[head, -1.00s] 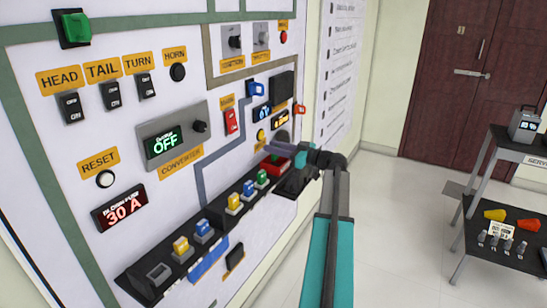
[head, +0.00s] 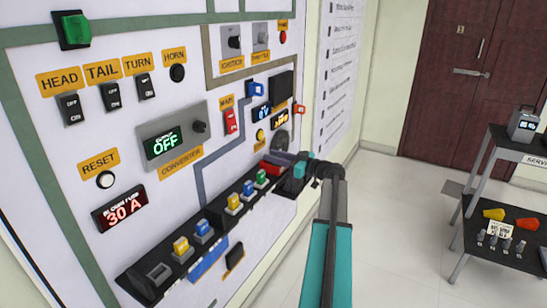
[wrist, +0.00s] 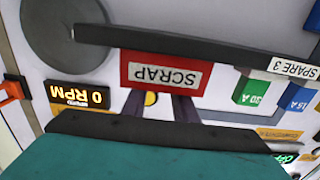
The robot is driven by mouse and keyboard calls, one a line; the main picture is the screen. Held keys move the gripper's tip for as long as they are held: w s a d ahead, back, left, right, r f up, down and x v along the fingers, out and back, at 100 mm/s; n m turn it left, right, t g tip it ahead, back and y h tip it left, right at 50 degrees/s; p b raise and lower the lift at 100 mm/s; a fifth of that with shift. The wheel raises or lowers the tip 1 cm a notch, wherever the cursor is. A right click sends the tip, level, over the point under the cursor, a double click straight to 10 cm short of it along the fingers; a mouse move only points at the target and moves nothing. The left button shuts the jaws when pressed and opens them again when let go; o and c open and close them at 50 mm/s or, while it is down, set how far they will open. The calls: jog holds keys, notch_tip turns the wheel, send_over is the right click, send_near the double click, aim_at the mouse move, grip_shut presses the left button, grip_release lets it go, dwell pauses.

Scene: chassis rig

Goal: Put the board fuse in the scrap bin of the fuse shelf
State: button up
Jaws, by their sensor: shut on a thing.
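The red scrap bin (head: 272,168) is at the far right end of the fuse shelf (head: 215,215). In the wrist view the picture is upside down, and the bin's front with its SCRAP label (wrist: 165,72) faces me. My gripper (head: 282,157) is at the bin. Its two dark fingers (wrist: 158,104) run to the bin's open edge, and their tips are hidden behind the bin's front. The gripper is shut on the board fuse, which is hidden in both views.
Several coloured fuses, among them a green one (head: 261,178) and a blue one (head: 248,188), stand along the shelf left of the bin. The panel rises behind. A service cart (head: 510,205) stands at the right with clear floor between.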

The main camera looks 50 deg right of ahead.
jog(key=shift+s+a+f+b, duration=0.1)
jog(key=shift+a+f+b, duration=0.05)
jog(key=shift+f+b, duration=0.9)
jog(key=shift+r, duration=0.2)
jog(key=o, duration=1)
jog(key=shift+o, duration=0.2)
jog(key=shift+r+p, duration=0.3)
jog(key=shift+r, duration=0.05)
jog(key=shift+r+p, duration=0.4)
jog(key=shift+p, duration=0.4)
jog(key=b+v, duration=0.2)
jog(key=v, duration=1)
